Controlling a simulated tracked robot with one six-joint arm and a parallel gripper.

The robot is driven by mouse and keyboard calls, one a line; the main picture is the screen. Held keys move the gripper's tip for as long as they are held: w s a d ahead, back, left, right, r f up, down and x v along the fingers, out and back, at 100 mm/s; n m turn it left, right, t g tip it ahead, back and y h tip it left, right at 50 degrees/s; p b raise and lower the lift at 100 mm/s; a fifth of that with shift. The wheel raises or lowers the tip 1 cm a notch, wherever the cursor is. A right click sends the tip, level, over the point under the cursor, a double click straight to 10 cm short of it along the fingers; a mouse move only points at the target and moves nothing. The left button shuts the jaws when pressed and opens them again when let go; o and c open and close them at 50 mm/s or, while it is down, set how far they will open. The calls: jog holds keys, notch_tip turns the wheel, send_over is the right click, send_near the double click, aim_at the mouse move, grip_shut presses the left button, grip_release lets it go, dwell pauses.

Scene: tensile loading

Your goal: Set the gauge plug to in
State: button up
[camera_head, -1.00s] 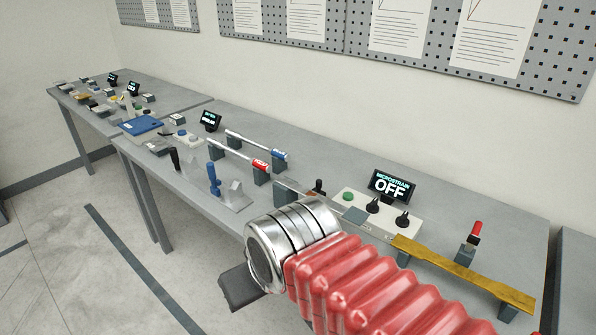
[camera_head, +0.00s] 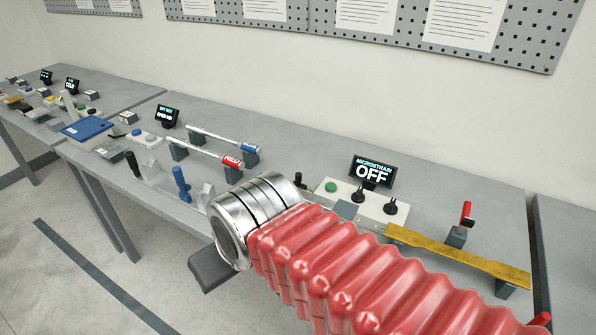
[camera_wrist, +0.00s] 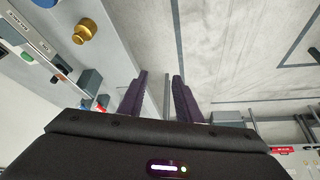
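The microstrain display (camera_head: 372,172) reads OFF. It stands at the back of a pale control box (camera_head: 385,207) with a green button and dark knobs. A small red-topped piece (camera_head: 466,211) stands upright on a grey block to its right, behind a yellow bar; I cannot tell whether this is the gauge plug. My gripper (camera_wrist: 159,75) is open in the wrist view, with two dark purple fingers apart and nothing between them. In the head view my silver wrist and red arm cover the bench front, and the fingers are not visible.
The yellow bar (camera_head: 455,257) spans supports along the right front of the bench. Red and blue-ended rods (camera_head: 207,155) and blue and black handles stand to the left. A brass knob (camera_wrist: 85,31) shows in the wrist view. Floor lies before the bench.

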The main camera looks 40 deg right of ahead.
jog(key=shift+o, duration=0.4)
jog(key=w+d+r+m, duration=0.1)
jog(key=w+d+r, duration=0.2)
jog(key=w+d, duration=0.3)
jog(key=m+g+h, duration=0.2)
jog(key=m, duration=0.2)
send_over(298, 174)
jog(key=s+a, duration=0.2)
jog(key=s, duration=0.3)
notch_tip(298, 174, down, 3)
jog(key=shift+s+a+r, duration=0.1)
jog(key=shift+a+r, duration=0.05)
jog(key=shift+r, duration=0.05)
jog(key=shift+f, duration=0.1)
jog(key=shift+t, duration=0.3)
jog(key=x, duration=1.3)
jog(key=shift+f, duration=0.3)
grip_shut()
